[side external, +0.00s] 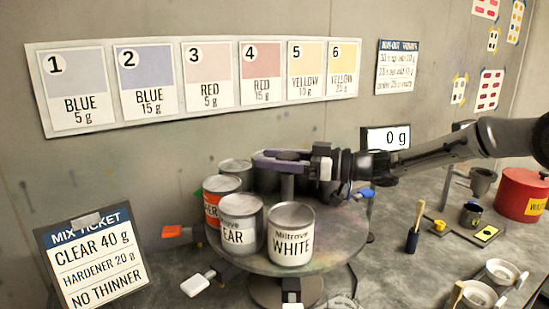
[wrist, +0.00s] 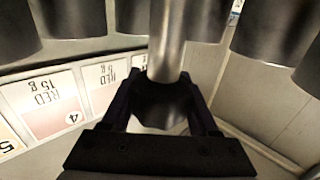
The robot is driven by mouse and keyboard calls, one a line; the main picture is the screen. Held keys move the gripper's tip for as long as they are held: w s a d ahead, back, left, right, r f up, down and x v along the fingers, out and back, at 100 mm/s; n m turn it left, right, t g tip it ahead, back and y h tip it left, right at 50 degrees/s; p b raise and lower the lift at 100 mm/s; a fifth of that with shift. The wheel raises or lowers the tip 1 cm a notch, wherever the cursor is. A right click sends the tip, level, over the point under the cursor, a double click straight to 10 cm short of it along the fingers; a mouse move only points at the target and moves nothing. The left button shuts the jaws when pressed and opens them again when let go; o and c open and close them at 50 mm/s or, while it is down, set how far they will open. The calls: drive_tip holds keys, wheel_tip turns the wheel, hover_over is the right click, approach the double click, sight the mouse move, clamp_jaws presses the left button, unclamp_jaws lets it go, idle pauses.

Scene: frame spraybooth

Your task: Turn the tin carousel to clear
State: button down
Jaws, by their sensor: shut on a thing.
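The tin carousel (side external: 343,238) is a round grey turntable carrying several tins. The white tin (side external: 291,238) stands at its front. The clear tin (side external: 240,228), its label partly cut off as "EAR", stands left of it. An orange-labelled tin (side external: 212,207) is behind that, with grey tins at the back partly hidden. My gripper (side external: 285,160) is above the carousel's middle, shut on its upright metal centre post (side external: 287,188). The wrist view shows the post (wrist: 166,45) between my fingers, with dark tin sides around it.
A mix ticket (side external: 93,255) reading clear 40 g stands at the left. Orange (side external: 178,232), white and blue tabs stick out around the carousel. The scale display (side external: 386,138) reads 0 g. A brush (side external: 414,228), cups and a red waste can (side external: 522,195) are at the right.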

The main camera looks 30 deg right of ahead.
drive_tip(key=shift+s+a+n+g+y, duration=0.15)
drive_tip(key=shift+s+n+g+y, duration=0.5)
drive_tip(key=shift+n+g, duration=1.85)
drive_tip(key=shift+s+a+n+g+y, duration=0.25)
drive_tip(key=shift+n+g+y, duration=1.05)
drive_tip(key=shift+g, duration=2.15)
drive_tip(key=shift+s+a+n+g+y, duration=0.1)
drive_tip(key=shift+s+n+g+y, duration=0.4)
drive_tip(key=shift+n+g, duration=2.2)
drive_tip(key=shift+s+r+g+h, duration=0.15)
drive_tip(key=shift+g+h, duration=0.1)
drive_tip(key=shift+g, duration=0.1)
drive_tip(key=shift+c, duration=0.8)
unclamp_jaws()
drive_tip(key=shift+d+m, duration=0.1)
drive_tip(key=shift+m, duration=0.2)
drive_tip(key=shift+m+t, duration=0.3)
drive_tip(key=shift+t, duration=0.1)
